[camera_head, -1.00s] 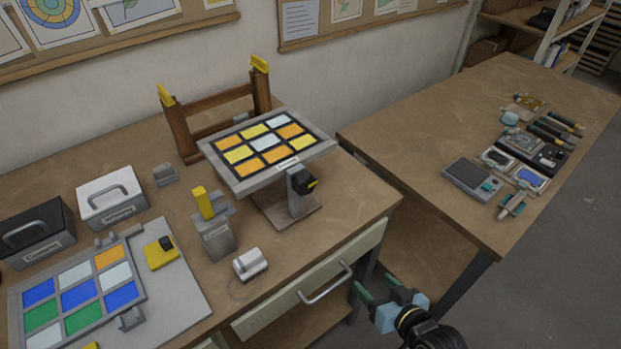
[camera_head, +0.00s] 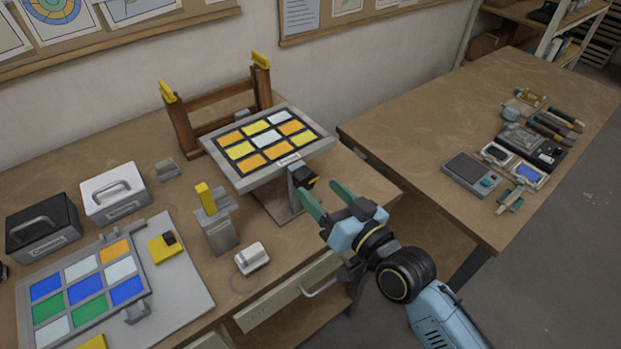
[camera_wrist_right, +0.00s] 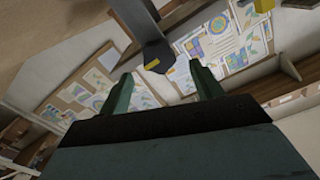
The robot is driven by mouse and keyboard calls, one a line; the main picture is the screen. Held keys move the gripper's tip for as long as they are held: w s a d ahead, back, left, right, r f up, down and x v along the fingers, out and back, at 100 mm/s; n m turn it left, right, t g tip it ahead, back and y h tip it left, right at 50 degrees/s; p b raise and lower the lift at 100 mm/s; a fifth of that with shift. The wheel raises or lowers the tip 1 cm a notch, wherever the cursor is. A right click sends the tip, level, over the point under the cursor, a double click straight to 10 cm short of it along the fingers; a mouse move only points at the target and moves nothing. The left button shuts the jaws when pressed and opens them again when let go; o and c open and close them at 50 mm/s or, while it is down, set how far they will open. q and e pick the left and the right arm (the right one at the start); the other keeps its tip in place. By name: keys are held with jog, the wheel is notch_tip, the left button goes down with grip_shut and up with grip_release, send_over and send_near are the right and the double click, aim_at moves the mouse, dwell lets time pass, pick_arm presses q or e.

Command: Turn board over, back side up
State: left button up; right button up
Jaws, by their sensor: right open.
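A grey-framed board (camera_head: 288,159) with yellow, orange and white panes sits tilted on a metal post stand (camera_head: 285,203), coloured panes facing up. A black knob with a yellow mark (camera_head: 304,176) is at the stand's upper right, under the board's near edge; it also shows in the right wrist view (camera_wrist_right: 157,57). My right gripper (camera_head: 322,196) is open and empty, its green fingers pointing at the knob from the near right. In the right wrist view the knob appears just beyond and between the fingertips (camera_wrist_right: 163,75), seemingly apart from them. My left gripper is not in view.
A second framed board (camera_head: 22,297) with blue, green, white and orange panes lies on a grey mat at left. A wooden rack (camera_head: 180,128) stands behind the stand. A small white device (camera_head: 251,258) and a yellow-handled holder (camera_head: 221,236) stand near the front. Tools lie on the right table.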

aim_at(310, 180)
jog(key=shift+x, duration=2.2)
jog(key=shift+c, duration=0.2)
